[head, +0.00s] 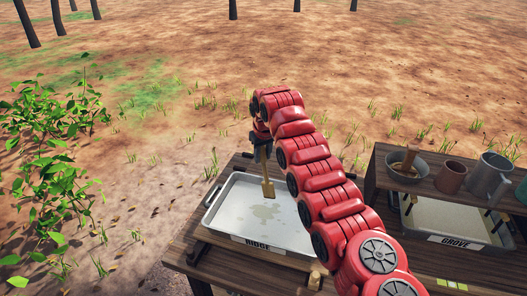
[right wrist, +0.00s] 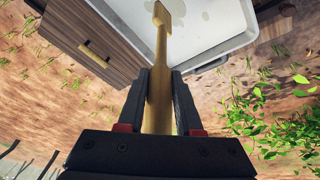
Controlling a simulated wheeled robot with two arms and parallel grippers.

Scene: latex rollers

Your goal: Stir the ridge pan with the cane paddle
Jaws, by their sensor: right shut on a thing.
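The cane paddle (head: 267,185) is a tan stick with a squared end, hanging down over the ridge pan. My right gripper (head: 261,140) is shut on its handle. In the right wrist view the paddle (right wrist: 162,45) runs between the two black fingers (right wrist: 160,85) toward the pan. The ridge pan (head: 217,208) is a white tray labelled RIDGE on a dark wooden table, with pale liquid patches inside. I cannot tell whether the paddle tip touches the liquid. My left gripper is not in view.
On the right, a second pan labelled GROVE (head: 486,248) sits below a shelf (head: 427,187). On the shelf stand a grey pot (head: 404,174), a brown cup (head: 451,177) and a metal mug (head: 487,177). A leafy bush (head: 50,150) grows at left.

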